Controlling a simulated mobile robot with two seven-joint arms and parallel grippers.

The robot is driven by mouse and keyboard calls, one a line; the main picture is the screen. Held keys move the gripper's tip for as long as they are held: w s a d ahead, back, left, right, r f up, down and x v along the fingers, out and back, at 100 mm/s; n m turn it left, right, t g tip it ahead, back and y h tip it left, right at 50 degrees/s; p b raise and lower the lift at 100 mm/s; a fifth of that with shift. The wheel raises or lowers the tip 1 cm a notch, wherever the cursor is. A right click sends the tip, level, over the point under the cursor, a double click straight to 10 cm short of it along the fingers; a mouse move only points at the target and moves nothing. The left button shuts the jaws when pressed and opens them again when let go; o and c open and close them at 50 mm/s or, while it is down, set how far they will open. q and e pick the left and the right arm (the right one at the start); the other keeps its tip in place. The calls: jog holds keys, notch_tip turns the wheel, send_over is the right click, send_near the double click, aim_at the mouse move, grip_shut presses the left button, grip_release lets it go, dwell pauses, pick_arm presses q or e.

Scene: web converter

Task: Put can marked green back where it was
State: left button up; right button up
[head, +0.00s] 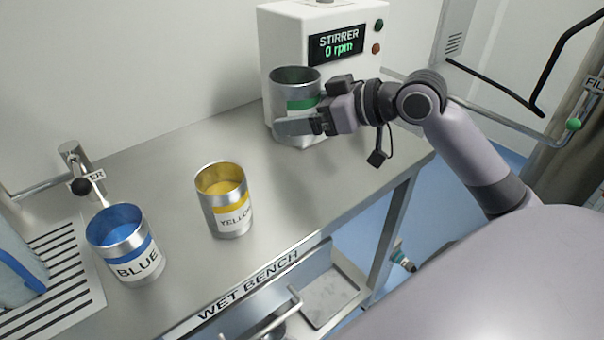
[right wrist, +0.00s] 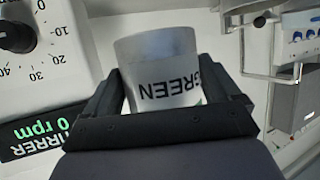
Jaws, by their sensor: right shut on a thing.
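The can marked green (head: 295,77) is a metal can with a green band, in front of the stirrer (head: 283,42). My right gripper (head: 308,108) is shut on its side. The can looks upright; whether its base touches anything is hard to tell. In the right wrist view the can (right wrist: 158,46) sits between both fingers of the right gripper (right wrist: 168,88), its GREEN label upside down in the picture. My left gripper is not in view.
A yellow can (head: 232,218) and a blue can (head: 139,266) stand on the wet bench (head: 185,283), left of the green can. A tap (head: 80,165) and slotted drain (head: 58,262) are at the far left. The bench between the yellow can and the stirrer is clear.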

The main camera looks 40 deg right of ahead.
notch_tip(320, 180, down, 13)
jog(key=shift+r+b, duration=0.1)
jog(key=shift+b, duration=0.4)
jog(key=o, duration=1.1)
jog(key=shift+f, duration=0.2)
jog(key=shift+r, duration=0.2)
jog(key=shift+s+d, duration=0.15)
jog(key=b+v, duration=0.1)
jog(key=v, duration=1)
jog(key=shift+s+r, duration=0.2)
jog(key=shift+r, duration=0.05)
jog(key=shift+d, duration=0.1)
